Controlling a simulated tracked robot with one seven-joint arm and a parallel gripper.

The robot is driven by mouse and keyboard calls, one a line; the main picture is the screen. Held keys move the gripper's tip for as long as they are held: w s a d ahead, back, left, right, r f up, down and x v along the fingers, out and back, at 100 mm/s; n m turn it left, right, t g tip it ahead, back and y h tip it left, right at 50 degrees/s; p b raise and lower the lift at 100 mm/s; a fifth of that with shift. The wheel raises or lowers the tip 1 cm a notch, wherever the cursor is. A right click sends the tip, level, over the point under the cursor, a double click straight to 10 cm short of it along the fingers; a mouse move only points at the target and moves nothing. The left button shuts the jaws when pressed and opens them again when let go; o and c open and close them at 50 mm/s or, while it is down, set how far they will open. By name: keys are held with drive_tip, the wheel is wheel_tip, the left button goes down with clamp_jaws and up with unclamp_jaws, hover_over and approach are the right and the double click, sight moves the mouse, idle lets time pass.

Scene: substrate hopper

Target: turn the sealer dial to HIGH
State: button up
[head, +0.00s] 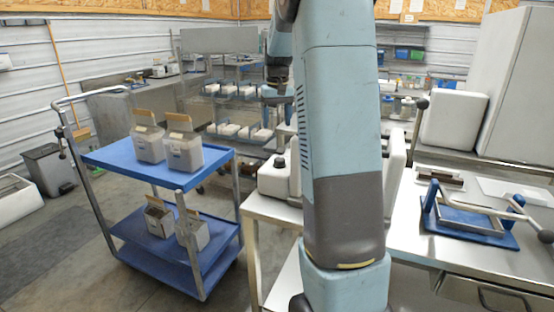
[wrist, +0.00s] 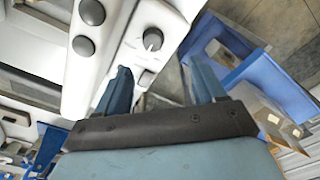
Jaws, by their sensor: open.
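The sealer dial (wrist: 153,39) is a round dark grey knob with a pale mark, set on the white panel of the sealer (wrist: 130,60). Its scale lettering is too small to read. My gripper (wrist: 161,78) is open, with one blue finger on each side of the picture's middle. The dial shows just beyond the fingertips, nearer the left finger, and nothing is between the fingers. I cannot tell how far off the dial is. In the head view the white sealer (head: 273,179) stands on a bench, largely hidden behind my arm.
Two dark round knobs (wrist: 88,28) sit on the white body left of the dial. A blue cart (head: 108,160) with open-topped bags stands left of the bench. A blue-based frame with handles (head: 470,225) lies on the right-hand table. Floor is clear at the front left.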

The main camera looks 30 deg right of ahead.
sight(279, 158)
drive_tip(key=f, duration=0.5)
drive_tip(key=w+d+f, duration=0.1)
drive_tip(key=f, duration=0.4)
drive_tip(key=w+d+f, duration=0.1)
drive_tip(key=f, duration=0.4)
drive_tip(key=shift+f, duration=0.3)
drive_tip(key=shift+c, duration=0.4)
drive_tip(key=c, duration=0.9)
drive_tip(key=shift+a, duration=0.2)
drive_tip(key=shift+c, duration=0.4)
drive_tip(key=shift+d, duration=0.1)
